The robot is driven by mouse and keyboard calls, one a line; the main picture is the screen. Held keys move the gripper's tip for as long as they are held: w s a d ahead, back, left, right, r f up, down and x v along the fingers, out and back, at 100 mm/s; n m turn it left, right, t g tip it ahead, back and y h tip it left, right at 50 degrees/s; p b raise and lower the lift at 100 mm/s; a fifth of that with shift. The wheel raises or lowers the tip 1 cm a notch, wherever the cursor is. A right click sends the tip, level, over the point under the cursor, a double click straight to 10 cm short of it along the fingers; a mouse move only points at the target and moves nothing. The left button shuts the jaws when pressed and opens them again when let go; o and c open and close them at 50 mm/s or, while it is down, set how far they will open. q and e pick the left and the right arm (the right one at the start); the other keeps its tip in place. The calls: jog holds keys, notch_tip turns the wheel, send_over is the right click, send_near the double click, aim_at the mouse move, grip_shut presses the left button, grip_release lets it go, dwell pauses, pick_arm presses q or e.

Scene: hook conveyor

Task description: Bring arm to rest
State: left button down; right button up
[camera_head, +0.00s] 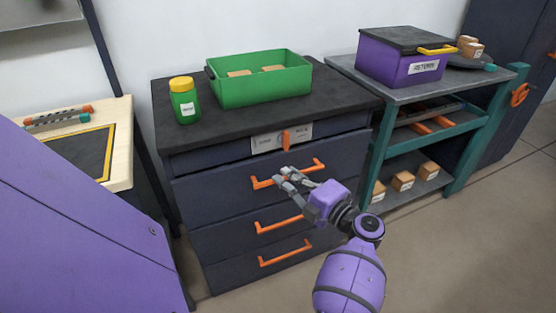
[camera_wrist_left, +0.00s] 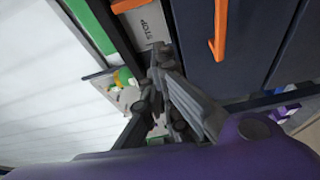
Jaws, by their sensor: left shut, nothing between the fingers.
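My left gripper (camera_head: 283,182) is shut and empty. It is in front of the dark drawer cabinet (camera_head: 222,189), near the orange handle of the top drawer (camera_head: 297,172) in the head view; I cannot tell whether it touches. The purple arm (camera_head: 350,277) comes up from the bottom of the head view. In the left wrist view the gripper's grey fingers (camera_wrist_left: 165,100) show together with nothing between them. My right gripper is not in view.
On the cabinet stand a green bin (camera_head: 262,88) with boxes and a green jar (camera_head: 185,103) with a yellow lid. A teal-framed shelf (camera_head: 478,130) on the right bears a purple box (camera_head: 398,68). A wooden-edged board (camera_head: 122,150) is at left. Floor at lower right is clear.

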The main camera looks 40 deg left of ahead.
pick_arm(q)
jog(key=shift+d, duration=0.45)
